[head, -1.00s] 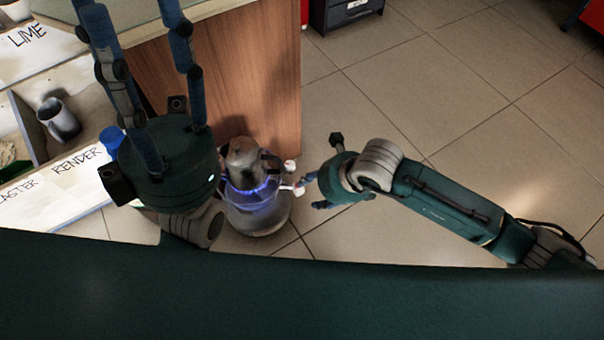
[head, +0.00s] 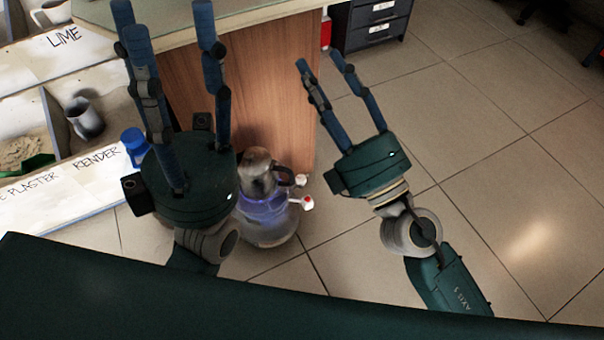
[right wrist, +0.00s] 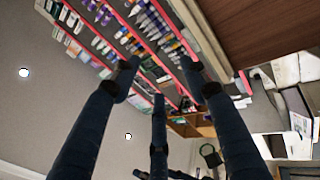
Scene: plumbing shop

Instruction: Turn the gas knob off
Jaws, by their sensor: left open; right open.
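A gas burner (head: 266,228) with a rounded grey body stands on the floor beside the wooden cabinet. A dark metal pot (head: 258,172) sits on top of it. A faint blue glow shows around the burner below the pot. A white and red knob (head: 307,203) sticks out of its right side, with a smaller pale knob (head: 301,180) just behind. My left gripper (head: 163,25) is open and empty, its palm left of the burner and partly covering it. My right gripper (head: 320,63) is open and empty, right of the knobs and apart from them, fingers pointing up and away.
A wooden cabinet (head: 245,105) stands behind the burner. Dark drawers (head: 375,22) stand at the back. The tiled floor (head: 480,170) at right is clear. The right wrist view shows stocked shelves (right wrist: 150,35).

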